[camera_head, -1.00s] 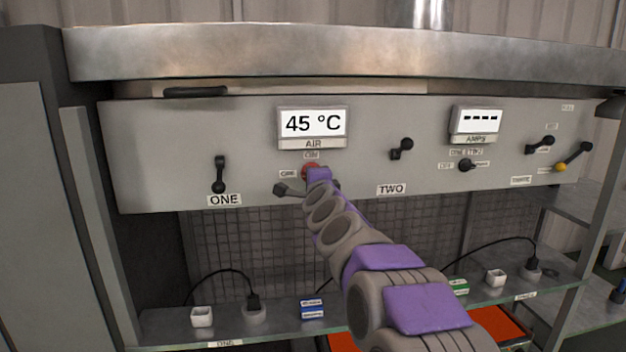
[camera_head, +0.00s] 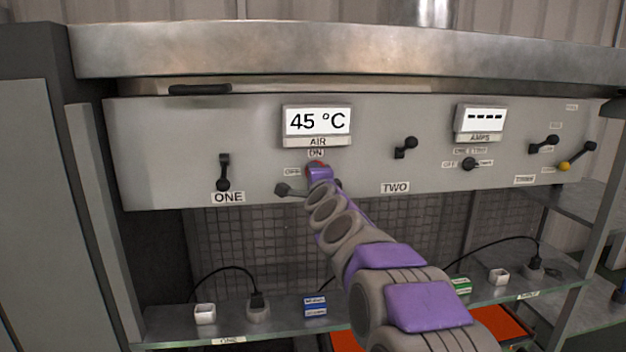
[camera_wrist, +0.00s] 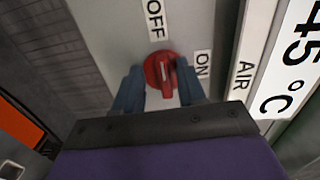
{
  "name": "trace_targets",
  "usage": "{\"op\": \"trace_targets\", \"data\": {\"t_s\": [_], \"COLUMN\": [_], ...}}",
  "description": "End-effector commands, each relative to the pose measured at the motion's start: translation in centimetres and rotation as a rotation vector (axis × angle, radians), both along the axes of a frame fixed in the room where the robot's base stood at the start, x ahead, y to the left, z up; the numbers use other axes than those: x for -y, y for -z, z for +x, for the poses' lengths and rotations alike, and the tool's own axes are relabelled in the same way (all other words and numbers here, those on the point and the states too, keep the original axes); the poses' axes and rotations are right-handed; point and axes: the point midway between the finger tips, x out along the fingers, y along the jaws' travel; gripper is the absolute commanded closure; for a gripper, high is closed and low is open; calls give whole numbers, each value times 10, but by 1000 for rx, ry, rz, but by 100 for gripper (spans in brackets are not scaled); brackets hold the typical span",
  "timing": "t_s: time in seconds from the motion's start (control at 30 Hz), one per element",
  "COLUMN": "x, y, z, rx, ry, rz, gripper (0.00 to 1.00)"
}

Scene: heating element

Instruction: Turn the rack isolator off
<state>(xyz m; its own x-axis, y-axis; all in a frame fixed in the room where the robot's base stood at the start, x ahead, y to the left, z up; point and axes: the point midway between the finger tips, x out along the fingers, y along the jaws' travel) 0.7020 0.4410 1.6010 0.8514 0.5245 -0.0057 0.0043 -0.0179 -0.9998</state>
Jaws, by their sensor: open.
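The rack isolator is a red rotary knob on the grey panel, below the AIR display. In the wrist view the red knob (camera_wrist: 162,75) sits between the two blue-grey fingers of my gripper (camera_wrist: 158,88), which is open around it. OFF and ON labels stand beside the knob, and its raised grip has a pale mark. In the head view only a sliver of the red knob (camera_head: 319,164) shows above my purple wrist, and my arm covers the rest. Whether the fingers touch the knob I cannot tell.
The AIR display (camera_head: 318,121) reads 45 °C. Black lever switches ONE (camera_head: 223,172) and TWO (camera_head: 405,147) flank the knob. The AMPS display (camera_head: 480,120) and a yellow-ended lever (camera_head: 577,157) are at right. A shelf (camera_head: 275,325) with plugs and small boxes runs below.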

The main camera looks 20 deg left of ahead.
Motion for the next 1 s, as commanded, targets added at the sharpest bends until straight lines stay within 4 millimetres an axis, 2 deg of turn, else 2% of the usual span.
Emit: {"op": "trace_targets", "data": {"t_s": [0.37, 1.0], "x": [5, 46], "y": [-1, -1], "z": [-5, -73], "rx": [2, 2], "ry": [2, 1], "rz": [3, 4], "gripper": [60, 60]}}
